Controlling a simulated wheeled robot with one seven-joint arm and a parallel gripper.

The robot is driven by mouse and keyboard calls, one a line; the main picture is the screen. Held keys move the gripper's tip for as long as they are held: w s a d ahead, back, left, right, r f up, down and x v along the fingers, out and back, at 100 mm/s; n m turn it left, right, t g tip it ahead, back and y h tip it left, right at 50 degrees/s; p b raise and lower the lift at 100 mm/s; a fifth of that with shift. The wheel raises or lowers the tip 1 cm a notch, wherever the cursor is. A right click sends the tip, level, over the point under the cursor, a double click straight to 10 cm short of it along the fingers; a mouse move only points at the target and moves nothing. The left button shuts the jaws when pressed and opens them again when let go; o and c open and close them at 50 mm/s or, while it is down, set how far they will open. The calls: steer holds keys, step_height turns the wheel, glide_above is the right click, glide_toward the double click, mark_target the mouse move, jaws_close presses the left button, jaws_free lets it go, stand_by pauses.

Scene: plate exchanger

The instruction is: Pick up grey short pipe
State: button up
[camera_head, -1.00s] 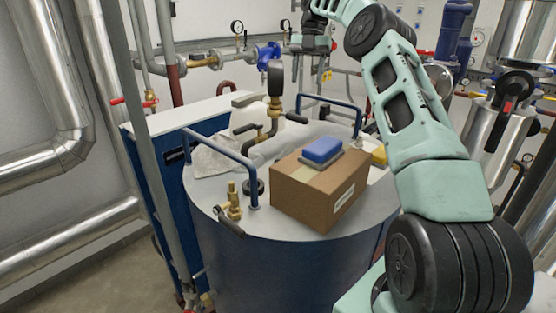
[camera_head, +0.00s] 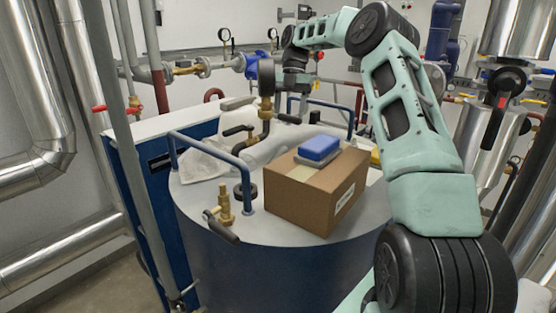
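I cannot clearly make out a grey short pipe. A pale grey-white rounded shape (camera_head: 268,146) lies on the tank top behind the cardboard box, partly hidden by a black-handled valve; I cannot tell if it is the pipe. My gripper (camera_head: 294,88) hangs above the far part of the tank top, beyond the box and right of the upright gauge. Its fingers are small and dark, so I cannot tell whether they are open or shut. I see nothing clearly held.
The round tank top (camera_head: 275,228) carries a cardboard box (camera_head: 310,200) with a blue sponge-like block (camera_head: 319,148) on it. A clear plastic bag (camera_head: 205,160), a brass valve (camera_head: 225,205) and blue handrails (camera_head: 215,138) stand around. Pipes line the back wall.

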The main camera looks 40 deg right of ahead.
steer(key=p+x, duration=0.1)
steer(key=x, duration=0.4)
steer(key=p+x, duration=0.2)
steer(key=x, duration=0.2)
steer(key=shift+w+a+p, duration=0.15)
steer(key=shift+p, duration=0.15)
steer(key=shift+a+f, duration=0.15)
steer(key=shift+f, duration=0.4)
jaws_close()
